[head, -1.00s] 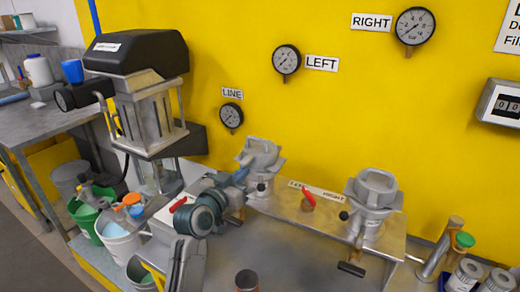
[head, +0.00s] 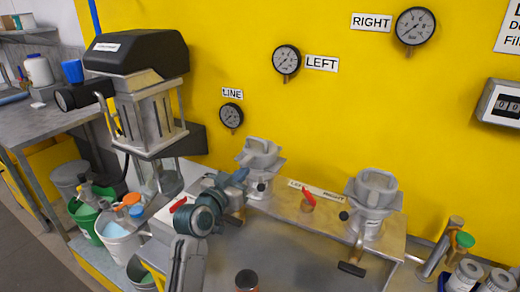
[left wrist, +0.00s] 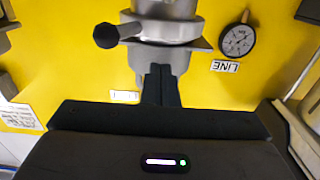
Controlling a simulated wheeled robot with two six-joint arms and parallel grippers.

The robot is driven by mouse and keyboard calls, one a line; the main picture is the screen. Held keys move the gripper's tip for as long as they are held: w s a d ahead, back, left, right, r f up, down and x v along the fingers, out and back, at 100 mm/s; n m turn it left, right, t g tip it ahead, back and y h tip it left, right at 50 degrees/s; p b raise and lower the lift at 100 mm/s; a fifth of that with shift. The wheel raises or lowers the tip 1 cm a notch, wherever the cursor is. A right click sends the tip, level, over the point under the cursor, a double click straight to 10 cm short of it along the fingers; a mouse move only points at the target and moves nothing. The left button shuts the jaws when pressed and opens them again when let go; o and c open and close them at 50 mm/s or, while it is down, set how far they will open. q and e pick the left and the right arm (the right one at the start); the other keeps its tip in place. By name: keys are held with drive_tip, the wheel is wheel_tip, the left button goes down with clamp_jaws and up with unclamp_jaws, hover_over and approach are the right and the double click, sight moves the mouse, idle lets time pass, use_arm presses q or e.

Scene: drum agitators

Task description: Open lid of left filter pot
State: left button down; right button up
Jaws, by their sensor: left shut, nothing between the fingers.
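The left filter pot (head: 262,160) is a grey metal pot with its lid down, standing at the left end of the bench plate. It also shows in the left wrist view (left wrist: 168,58), with a black knob (left wrist: 106,35) on a short rod at its side. My left gripper (head: 243,176) is at the near left side of this pot. Its fingers (left wrist: 160,72) are together and empty, overlapping the pot's lower outline in the left wrist view. I cannot tell whether they touch it. My right gripper is not in view.
The right filter pot (head: 372,195) stands farther right, with a dark-ended handle (head: 351,269) below it. A tall agitator machine (head: 140,80) and buckets (head: 120,245) stand left. The yellow wall is close behind.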

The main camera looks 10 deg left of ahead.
sight(242, 163)
use_arm(q)
drive_tip(key=r+p, duration=0.3)
drive_tip(key=shift+w+d+r, duration=0.1)
drive_tip(key=shift+w+r, duration=0.15)
drive_tip(key=shift+r, duration=0.25)
